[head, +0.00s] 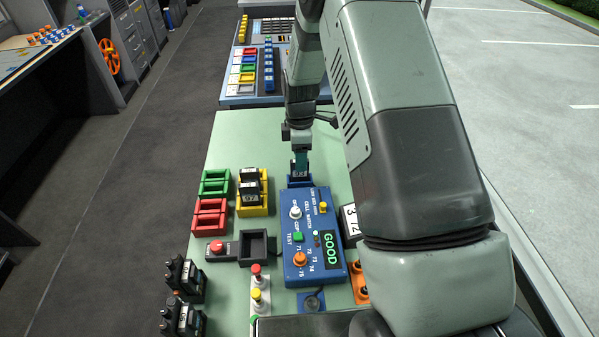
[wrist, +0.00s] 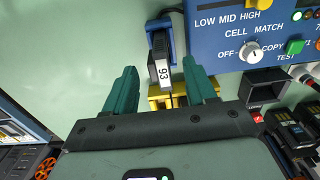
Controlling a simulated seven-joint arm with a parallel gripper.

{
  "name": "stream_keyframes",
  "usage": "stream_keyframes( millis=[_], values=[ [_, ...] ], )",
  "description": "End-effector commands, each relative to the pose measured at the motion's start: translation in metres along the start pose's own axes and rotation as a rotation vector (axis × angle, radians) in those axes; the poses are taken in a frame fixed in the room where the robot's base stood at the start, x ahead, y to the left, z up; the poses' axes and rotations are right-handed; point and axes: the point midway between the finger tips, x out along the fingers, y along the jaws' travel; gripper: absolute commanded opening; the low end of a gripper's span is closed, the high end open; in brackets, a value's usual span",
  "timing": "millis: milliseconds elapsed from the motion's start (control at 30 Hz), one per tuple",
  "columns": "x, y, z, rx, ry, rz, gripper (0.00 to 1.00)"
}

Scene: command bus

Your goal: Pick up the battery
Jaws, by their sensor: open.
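A black battery with a white label reading 93 (wrist: 162,72) stands in a blue cradle (wrist: 157,25) in the wrist view. In the head view the cradle (head: 301,184) sits at the far end of the blue tester, and my gripper (head: 300,168) is right above it, hiding most of the battery. In the wrist view my gripper (wrist: 160,74) is open, its teal fingers on either side of the battery with a gap each side. I cannot tell how far down the fingers reach. Other black batteries stand in a yellow holder (head: 252,208).
The blue tester (head: 300,275) shows GOOD on its green display (head: 328,250). Red (head: 209,222) and green (head: 215,183) holders look empty. A black tray (head: 258,247) is empty beside a red button (head: 217,246). More black batteries (head: 184,280) stand front left. My arm covers the right side.

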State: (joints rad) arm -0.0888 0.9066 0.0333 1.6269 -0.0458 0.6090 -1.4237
Motion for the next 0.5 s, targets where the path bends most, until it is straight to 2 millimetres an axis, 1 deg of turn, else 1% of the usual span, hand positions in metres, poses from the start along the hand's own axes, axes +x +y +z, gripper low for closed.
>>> stream_keyframes(
  millis=[33,100,200,300,467,500],
  values=[
    [0.010,0.000,-0.002,-0.001,-0.001,-0.004,0.56],
    [0.020,0.001,-0.002,-0.001,-0.001,-0.003,0.56],
    [0.030,0.001,-0.002,0.001,0.000,-0.001,0.56],
    [0.033,0.001,-0.002,0.000,0.000,0.001,0.56],
    [0.033,0.001,-0.002,0.000,0.000,0.001,0.56],
    [0.033,0.001,-0.002,0.000,0.000,0.001,0.54]
  ],
)
